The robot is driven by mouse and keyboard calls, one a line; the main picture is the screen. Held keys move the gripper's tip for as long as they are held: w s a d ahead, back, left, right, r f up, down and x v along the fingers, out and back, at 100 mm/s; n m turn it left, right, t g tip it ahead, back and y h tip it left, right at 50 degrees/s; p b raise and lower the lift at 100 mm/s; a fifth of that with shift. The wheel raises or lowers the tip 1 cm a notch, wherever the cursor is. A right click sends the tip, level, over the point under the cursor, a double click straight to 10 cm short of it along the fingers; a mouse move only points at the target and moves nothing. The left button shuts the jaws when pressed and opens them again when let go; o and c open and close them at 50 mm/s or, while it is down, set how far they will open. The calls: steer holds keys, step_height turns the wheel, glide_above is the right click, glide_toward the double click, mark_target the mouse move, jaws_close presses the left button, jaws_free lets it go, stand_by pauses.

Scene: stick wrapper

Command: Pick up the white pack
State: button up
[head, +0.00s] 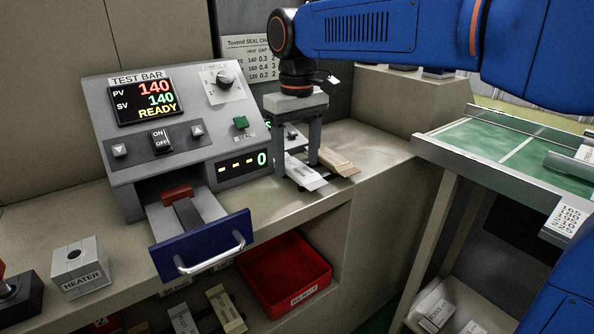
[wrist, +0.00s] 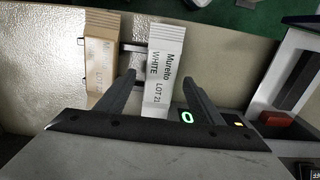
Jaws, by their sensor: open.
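The white pack (head: 306,174) lies on the counter to the right of the test machine. In the wrist view the white pack (wrist: 164,62) shows printed lettering with "WHITE" and "LOT", and its near end lies between my fingers. My gripper (head: 297,165) points down over it, open. In the wrist view my gripper (wrist: 161,76) has one finger on each side of the pack, with a visible gap on the right. I cannot tell whether the left finger touches it. A tan pack (head: 338,161) lies just right of the white one; it also shows in the wrist view (wrist: 100,58).
The test machine (head: 150,85) reads READY, with its blue-fronted drawer (head: 205,242) pulled out to the front. A red bin (head: 283,270) sits below the counter. A heater block (head: 80,268) stands at left. A green-topped table (head: 505,140) is at right.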

mark_target(298, 167)
steer(key=shift+f, duration=0.35)
steer(key=shift+c, duration=0.2)
steer(key=c, duration=1.1)
steer(key=shift+r, duration=0.1)
steer(key=shift+d+r, duration=0.1)
steer(key=shift+r, duration=0.1)
step_height(298, 167, up, 6)
steer(key=shift+f, duration=0.1)
steer(key=shift+s+d+r, duration=0.15)
steer(key=shift+d+r, duration=0.1)
steer(key=shift+r, duration=0.15)
steer(key=s+d, duration=0.2)
steer(key=d, duration=0.4)
steer(key=s+d, duration=0.3)
steer(key=d, duration=0.3)
steer(key=s+d, duration=0.2)
steer(key=d, duration=0.3)
steer(key=shift+s+d+f, duration=0.1)
steer(key=shift+s+d, duration=0.05)
steer(key=shift+d, duration=0.25)
